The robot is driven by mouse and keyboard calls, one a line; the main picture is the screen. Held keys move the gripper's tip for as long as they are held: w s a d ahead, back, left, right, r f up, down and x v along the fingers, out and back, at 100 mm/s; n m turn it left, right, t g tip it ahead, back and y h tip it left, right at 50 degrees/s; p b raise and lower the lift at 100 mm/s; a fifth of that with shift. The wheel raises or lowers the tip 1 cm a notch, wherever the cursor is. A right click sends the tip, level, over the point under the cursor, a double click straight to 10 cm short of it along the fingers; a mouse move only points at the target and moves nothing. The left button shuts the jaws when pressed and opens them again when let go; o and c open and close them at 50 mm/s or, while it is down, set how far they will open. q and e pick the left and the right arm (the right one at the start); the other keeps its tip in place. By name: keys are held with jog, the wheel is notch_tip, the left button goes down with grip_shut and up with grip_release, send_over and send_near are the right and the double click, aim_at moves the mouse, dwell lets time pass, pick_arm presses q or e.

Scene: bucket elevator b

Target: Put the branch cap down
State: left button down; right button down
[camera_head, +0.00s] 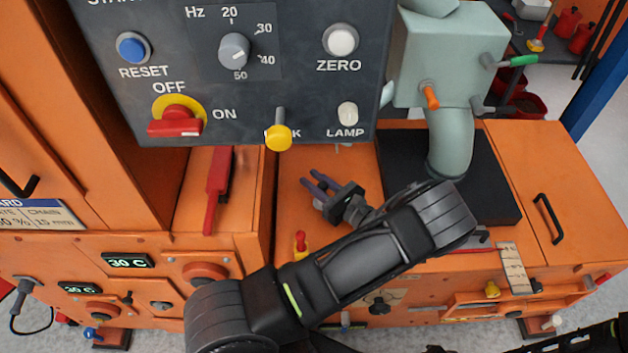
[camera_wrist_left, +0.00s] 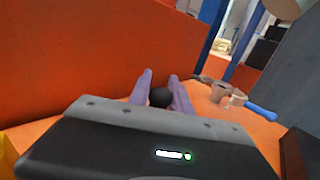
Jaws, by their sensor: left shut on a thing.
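My left gripper (camera_head: 320,186) reaches over the orange deck below the control panel, with its purple fingers pointing away to the upper left. In the left wrist view the two fingers (camera_wrist_left: 159,92) are shut on a small round dark piece (camera_wrist_left: 160,97), which I take to be the branch cap. Only its rounded near side shows. The head view does not show the piece clearly. My right gripper is not in view.
The grey control panel (camera_head: 285,100) overhangs the deck, with a yellow knob (camera_head: 279,137) low on it. A red lever (camera_head: 217,185) stands left of the gripper. A grey-green pipe (camera_head: 450,145) stands right. A blue-handled tool (camera_wrist_left: 262,112) lies right of the fingers.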

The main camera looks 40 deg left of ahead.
aim_at(325, 190)
pick_arm(q)
jog(key=c, duration=1.6)
grip_release()
jog(key=shift+f, duration=0.15)
jog(key=shift+c, duration=0.2)
jog(key=o, duration=0.5)
jog(key=shift+c, duration=0.2)
jog(key=shift+r, duration=0.25)
jog(key=shift+d+f, duration=0.1)
jog(key=shift+d, duration=0.2)
jog(key=d, duration=0.4)
jog(key=s+d, duration=0.1)
jog(key=d, duration=0.1)
jog(key=shift+d, duration=0.4)
